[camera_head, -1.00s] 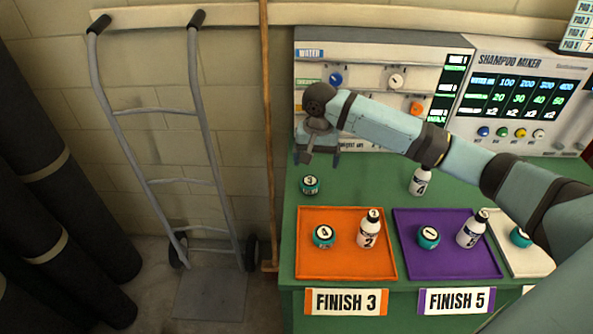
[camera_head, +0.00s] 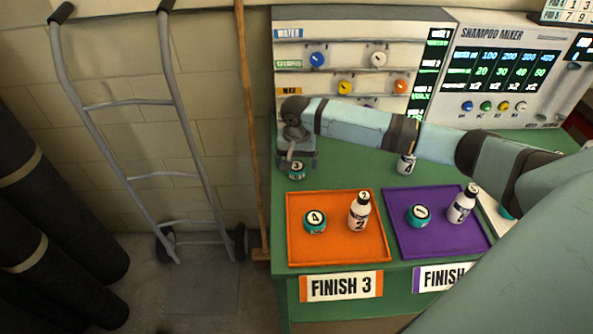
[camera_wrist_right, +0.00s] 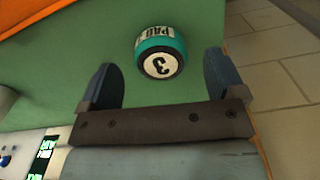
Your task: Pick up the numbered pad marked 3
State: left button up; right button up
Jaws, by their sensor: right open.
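The pad marked 3 (camera_head: 296,170) is a round teal puck with a white top. It sits on the green table near its left edge, behind the orange tray. My right gripper (camera_head: 297,157) is just above and behind it in the head view, partly overlapping it. In the right wrist view the pad (camera_wrist_right: 160,52) lies beyond and between the two open fingers (camera_wrist_right: 160,85), with nothing between them. My left gripper is not in view.
The orange tray (camera_head: 293,258) holds a pad marked 4 (camera_head: 315,220) and a bottle (camera_head: 359,212). The purple tray (camera_head: 440,249) holds a pad marked 1 (camera_head: 419,215) and a bottle (camera_head: 462,204). The mixer panel (camera_head: 360,50) is at the back.

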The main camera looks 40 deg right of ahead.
aim_at(297, 166)
notch_tip(297, 166, down, 3)
jog(key=shift+f, duration=0.15)
jog(key=shift+c, duration=0.5)
jog(key=c, duration=0.9)
